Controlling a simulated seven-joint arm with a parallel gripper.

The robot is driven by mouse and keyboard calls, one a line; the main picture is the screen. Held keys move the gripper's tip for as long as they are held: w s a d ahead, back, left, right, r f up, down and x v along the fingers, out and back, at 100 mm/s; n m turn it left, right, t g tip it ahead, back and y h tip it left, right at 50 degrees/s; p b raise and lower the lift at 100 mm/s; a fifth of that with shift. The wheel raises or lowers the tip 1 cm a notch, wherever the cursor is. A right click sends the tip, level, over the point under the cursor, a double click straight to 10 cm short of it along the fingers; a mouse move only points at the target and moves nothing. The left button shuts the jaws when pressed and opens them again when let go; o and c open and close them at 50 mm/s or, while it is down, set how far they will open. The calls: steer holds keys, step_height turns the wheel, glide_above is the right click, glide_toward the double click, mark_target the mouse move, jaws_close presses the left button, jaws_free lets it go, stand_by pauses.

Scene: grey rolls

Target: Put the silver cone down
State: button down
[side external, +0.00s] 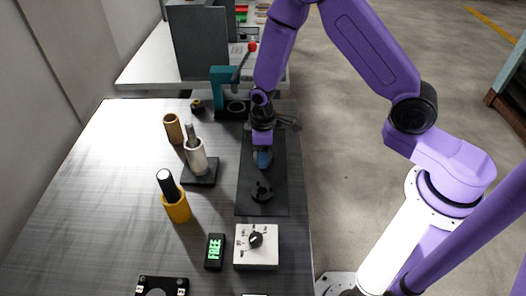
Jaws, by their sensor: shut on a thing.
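My gripper (263,148) points down over a long dark plate (248,202) on the bench. It is shut on a small blue-grey piece, which I take to be the silver cone (263,159). The jaws hide its upper part, and its full shape is too small to make out. I cannot tell whether its lower end touches anything on the plate. A black round fixture (262,190) sits on the plate nearer the camera, apart from the held piece.
Left stand a tan cup (173,129), a white holder (196,158) with a grey rod, and a yellow holder (177,208) with a black-handled tool. A teal press (221,88) stands behind. A FREE display (214,252) and a dial box (257,247) lie in front. The bench's left side is clear.

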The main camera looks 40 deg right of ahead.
steer(key=shift+c, duration=1.8)
jaws_free()
steer(key=shift+f, duration=0.1)
step_height(320, 180, up, 12)
steer(key=f, duration=0.1)
steer(key=s+d+r+n, duration=0.1)
steer(key=s+d+r, duration=0.1)
steer(key=s, duration=0.6)
steer(key=s+d+r+n, duration=0.1)
steer(key=s+d+r, duration=0.1)
steer(key=s+r, duration=0.3)
steer(key=s+d+r+n, duration=0.1)
steer(key=s+d+r, duration=0.1)
steer(key=s, duration=1.1)
steer(key=shift+r+n, duration=0.3)
steer(key=shift+r, duration=0.55)
